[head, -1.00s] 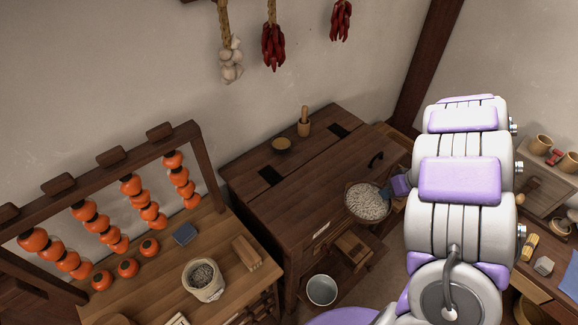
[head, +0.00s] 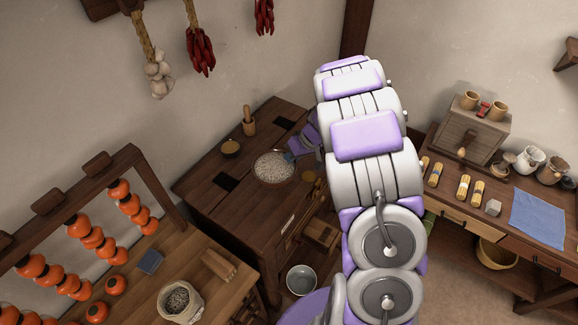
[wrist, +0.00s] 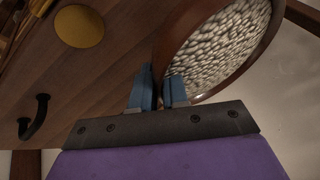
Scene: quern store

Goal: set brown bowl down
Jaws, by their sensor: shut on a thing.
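The brown bowl (head: 259,176), full of whitish grains, is over the top of the dark wooden chest (head: 213,201) in the head view. My gripper (head: 291,156) is at its right side. In the wrist view, the blue fingertips of my gripper (wrist: 162,88) are shut on the rim of the brown bowl (wrist: 180,32), and the bowl appears tilted in the picture. I cannot tell whether its underside touches the chest top. My arm hides part of the chest's right side.
A golden disc (wrist: 79,26) and black handle (wrist: 38,118) show on the wood. A grey bucket (head: 301,280) is below. A side table (head: 450,213) stands right.

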